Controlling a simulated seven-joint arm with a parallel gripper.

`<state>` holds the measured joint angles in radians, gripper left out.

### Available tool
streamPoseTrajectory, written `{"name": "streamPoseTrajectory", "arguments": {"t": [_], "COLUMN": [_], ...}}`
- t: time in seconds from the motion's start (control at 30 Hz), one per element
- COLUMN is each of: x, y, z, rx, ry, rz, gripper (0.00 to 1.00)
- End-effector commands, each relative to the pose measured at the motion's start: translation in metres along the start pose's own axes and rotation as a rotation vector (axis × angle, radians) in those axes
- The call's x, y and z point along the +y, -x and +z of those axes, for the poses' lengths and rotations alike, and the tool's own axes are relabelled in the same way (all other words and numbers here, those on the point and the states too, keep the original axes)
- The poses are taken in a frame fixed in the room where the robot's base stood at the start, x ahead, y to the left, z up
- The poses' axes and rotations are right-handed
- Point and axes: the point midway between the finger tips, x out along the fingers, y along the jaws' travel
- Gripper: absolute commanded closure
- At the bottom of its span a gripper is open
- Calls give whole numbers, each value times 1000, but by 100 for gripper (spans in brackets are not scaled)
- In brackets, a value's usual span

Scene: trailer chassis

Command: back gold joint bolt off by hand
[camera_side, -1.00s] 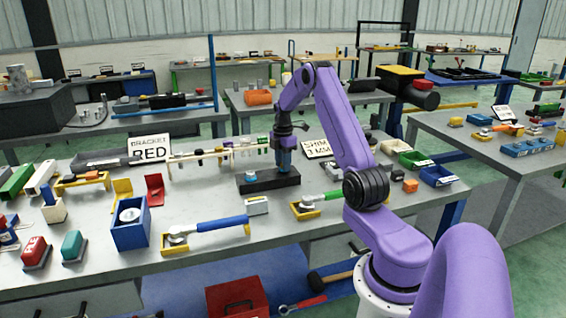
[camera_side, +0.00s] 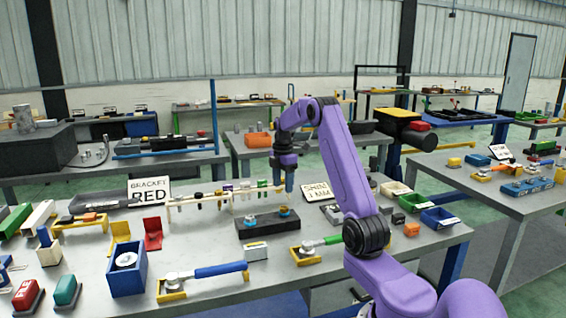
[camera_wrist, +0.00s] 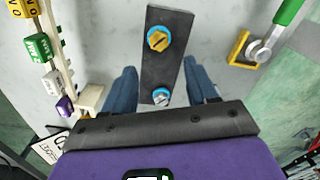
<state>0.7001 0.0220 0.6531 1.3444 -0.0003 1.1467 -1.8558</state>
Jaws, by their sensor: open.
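A dark block (camera_side: 267,222) stands on the bench and bears two bolts on blue rings. In the wrist view, the gold bolt (camera_wrist: 158,38) sits seated near the upper end of the block (camera_wrist: 160,68), and a silver bolt (camera_wrist: 161,97) sits lower down. My gripper (camera_side: 288,186) points down above the right part of the block, clear of it. In the wrist view its two blue fingers (camera_wrist: 160,75) are apart, one on each side of the block, with nothing held between them. The gold bolt lies ahead of the fingertips in that picture.
A rail with coloured tagged parts (camera_side: 222,195) runs behind the block. A green-handled wrench in a yellow holder (camera_side: 312,252) is in front at right. A blue-handled wrench (camera_side: 205,272) and blue bin (camera_side: 127,275) stand front left. Bench around the block is mostly clear.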

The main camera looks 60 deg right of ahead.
Motion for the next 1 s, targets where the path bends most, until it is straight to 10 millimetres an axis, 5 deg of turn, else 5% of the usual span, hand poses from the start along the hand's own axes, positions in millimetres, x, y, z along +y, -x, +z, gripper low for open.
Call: {"name": "streamPoseTrajectory", "arguments": {"t": [0.4,1.0], "x": [0,0], "y": [71,80], "z": [0,0], "rx": [0,1], "ry": [0,0], "rz": [0,-2], "gripper": [43,43]}}
